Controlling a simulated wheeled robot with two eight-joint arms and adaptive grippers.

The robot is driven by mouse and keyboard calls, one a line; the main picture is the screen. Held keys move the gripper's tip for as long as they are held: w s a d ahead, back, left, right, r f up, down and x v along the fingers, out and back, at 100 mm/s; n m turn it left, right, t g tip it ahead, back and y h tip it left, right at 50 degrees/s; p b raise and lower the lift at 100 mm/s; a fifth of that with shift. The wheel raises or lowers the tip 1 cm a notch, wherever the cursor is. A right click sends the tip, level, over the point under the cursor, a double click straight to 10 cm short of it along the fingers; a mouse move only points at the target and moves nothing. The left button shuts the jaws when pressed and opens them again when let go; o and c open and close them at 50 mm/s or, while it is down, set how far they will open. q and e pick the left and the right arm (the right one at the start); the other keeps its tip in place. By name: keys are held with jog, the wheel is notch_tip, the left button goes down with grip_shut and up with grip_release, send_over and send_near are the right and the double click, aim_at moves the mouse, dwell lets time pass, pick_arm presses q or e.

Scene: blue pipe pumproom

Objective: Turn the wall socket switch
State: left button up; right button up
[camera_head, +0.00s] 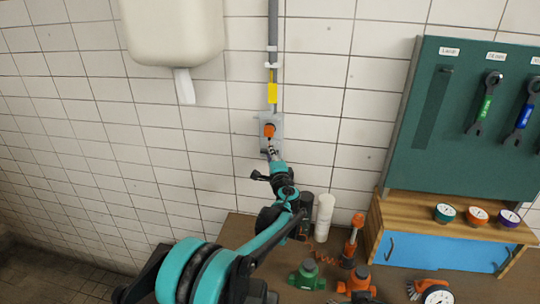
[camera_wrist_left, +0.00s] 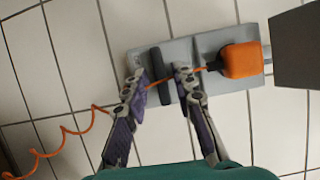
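The wall socket is a grey plate on the white tiled wall (camera_head: 263,125); the wrist view shows it close up (camera_wrist_left: 190,55). Its switch is a black bar (camera_wrist_left: 158,75) on the plate's left part in the wrist view. An orange plug (camera_wrist_left: 240,60) sits at the other end of the plate and also shows in the head view (camera_head: 269,130). My left gripper (camera_head: 271,151) is at the lower part of the socket. In the wrist view its fingers (camera_wrist_left: 158,82) are apart, one on each side of the black bar; contact cannot be told. My right gripper is out of view.
An orange coiled cord (camera_wrist_left: 75,133) runs from the plug past the fingers. A grey conduit (camera_head: 272,40) rises above the socket. A white dispenser (camera_head: 172,30) hangs at upper left. A tool board (camera_head: 450,110) stands at right, above a bench with bottles and gauges.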

pick_arm(q)
jog(key=shift+s, duration=0.1)
jog(key=s+d, duration=0.2)
jog(key=s, duration=0.9)
jog(key=shift+s+d, duration=0.2)
jog(key=shift+s, duration=0.1)
jog(key=shift+f, duration=0.15)
